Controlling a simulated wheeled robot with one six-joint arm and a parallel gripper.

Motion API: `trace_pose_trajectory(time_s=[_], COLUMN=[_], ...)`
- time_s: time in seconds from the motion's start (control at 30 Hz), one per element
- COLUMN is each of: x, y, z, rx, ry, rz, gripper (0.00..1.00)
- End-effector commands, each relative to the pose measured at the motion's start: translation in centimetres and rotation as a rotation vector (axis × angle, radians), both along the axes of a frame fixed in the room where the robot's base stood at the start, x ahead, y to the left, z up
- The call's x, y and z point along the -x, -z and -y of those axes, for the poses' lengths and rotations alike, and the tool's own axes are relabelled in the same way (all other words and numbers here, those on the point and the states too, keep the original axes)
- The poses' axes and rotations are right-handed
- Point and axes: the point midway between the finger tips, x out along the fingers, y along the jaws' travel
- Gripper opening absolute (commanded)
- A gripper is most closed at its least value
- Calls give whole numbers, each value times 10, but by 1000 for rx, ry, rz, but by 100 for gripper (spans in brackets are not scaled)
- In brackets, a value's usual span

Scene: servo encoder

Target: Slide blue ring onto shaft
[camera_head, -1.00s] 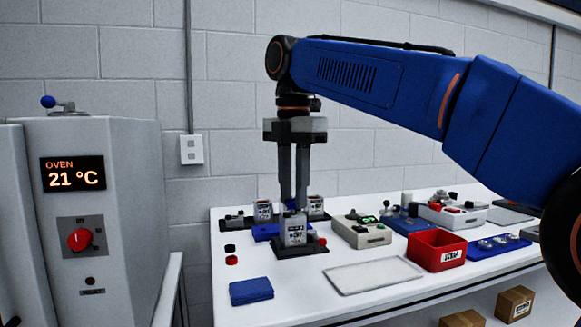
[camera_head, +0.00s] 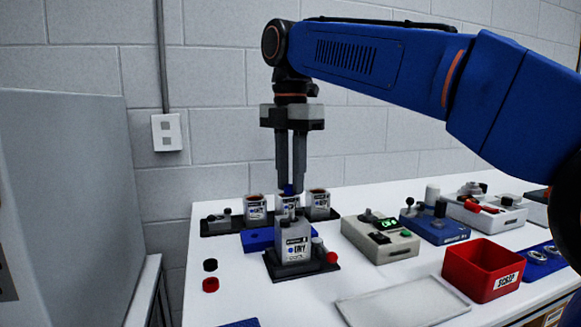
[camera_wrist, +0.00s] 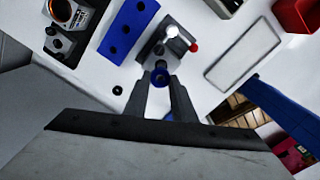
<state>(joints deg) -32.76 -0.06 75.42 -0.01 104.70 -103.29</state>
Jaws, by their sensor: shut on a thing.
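My gripper (camera_head: 290,187) is shut on the small blue ring (camera_wrist: 160,77), seen between the fingertips in the wrist view. In the head view the fingertips are above and slightly behind the front grey servo housing (camera_head: 295,240), which stands upright on a black fixture (camera_head: 322,266). The same fixture shows just beyond the ring in the wrist view (camera_wrist: 150,50). A short grey cylinder, perhaps the shaft, shows close to the ring there. I cannot tell whether ring and shaft touch or line up.
A blue block with holes (camera_head: 257,240) lies behind the front fixture, with more grey housings (camera_head: 318,203) at the back. A red knob (camera_head: 332,258) sits on the fixture's right. A flat pale tray (camera_head: 405,303) and red bin (camera_head: 482,270) are at right; black and red caps (camera_head: 210,284) at left.

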Motion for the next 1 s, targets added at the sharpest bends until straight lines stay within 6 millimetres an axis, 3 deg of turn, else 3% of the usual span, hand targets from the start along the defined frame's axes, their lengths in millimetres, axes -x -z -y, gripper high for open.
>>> trace_pose_trajectory(time_s=[0.2,1.0], x=[1,0], y=[24,27], z=[0,1], rx=[0,-1], ry=[0,0], rz=[0,1], gripper=[2,2])
